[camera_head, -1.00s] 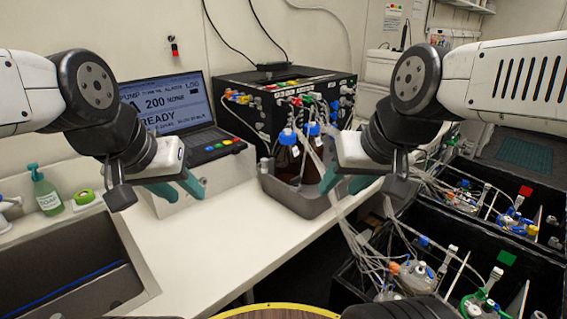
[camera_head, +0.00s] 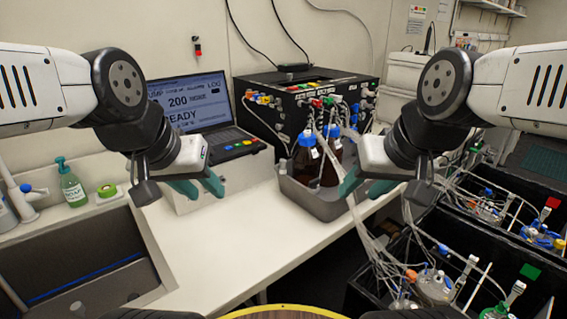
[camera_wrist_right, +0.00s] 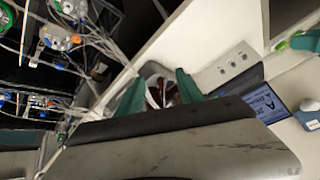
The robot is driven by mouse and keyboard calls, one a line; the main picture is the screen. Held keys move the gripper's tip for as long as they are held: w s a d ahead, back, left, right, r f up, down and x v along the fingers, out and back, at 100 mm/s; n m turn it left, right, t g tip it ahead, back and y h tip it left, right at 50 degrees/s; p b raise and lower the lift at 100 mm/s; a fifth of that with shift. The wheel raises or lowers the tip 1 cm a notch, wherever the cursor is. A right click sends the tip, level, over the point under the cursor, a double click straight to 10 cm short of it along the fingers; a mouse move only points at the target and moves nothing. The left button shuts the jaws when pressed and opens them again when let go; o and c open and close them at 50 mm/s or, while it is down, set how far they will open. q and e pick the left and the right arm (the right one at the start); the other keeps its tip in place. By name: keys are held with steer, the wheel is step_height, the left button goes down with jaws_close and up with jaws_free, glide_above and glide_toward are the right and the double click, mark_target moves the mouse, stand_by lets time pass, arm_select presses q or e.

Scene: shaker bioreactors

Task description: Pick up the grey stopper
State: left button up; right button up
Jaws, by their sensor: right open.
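I cannot make out a grey stopper with certainty. A small pale grey object (camera_head: 76,308) shows at the bottom of the sink (camera_head: 120,277), at the lower left edge of the head view, too small to identify. My left gripper (camera_head: 198,187) is open and empty above the white bench, to the right of the sink. My right gripper (camera_head: 366,186) is open and empty in front of the grey tray with bottles. Its teal fingers also show spread apart in the right wrist view (camera_wrist_right: 158,92).
The bench (camera_head: 215,235) is clear in the middle. A laptop (camera_head: 190,105), a black pump box (camera_head: 300,90) and a grey tray (camera_head: 318,204) with brown bottles stand behind. A soap bottle (camera_head: 72,186) is by the sink. Tubing and black reactor boxes (camera_head: 480,235) fill the right.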

steer(key=shift+c, duration=0.4)
steer(key=shift+w, duration=0.1)
steer(key=shift+c, duration=1.3)
steer(key=n+g+h, duration=0.2)
steer(key=n+h, duration=0.1)
steer(key=n, duration=3.1)
glide_above(283, 160)
steer(key=s, duration=0.4)
step_height(283, 160, down, 6)
steer(key=shift+w+a+x, duration=0.1)
steer(key=shift+w+x, duration=0.1)
steer(key=shift+x, duration=1)
steer(key=shift+w+a+x, duration=0.1)
steer(key=shift+w+x, duration=0.05)
steer(key=shift+x, duration=1)
steer(key=shift+w+a+x, duration=0.1)
steer(key=shift+w+x, duration=0.1)
steer(key=shift+x, duration=1)
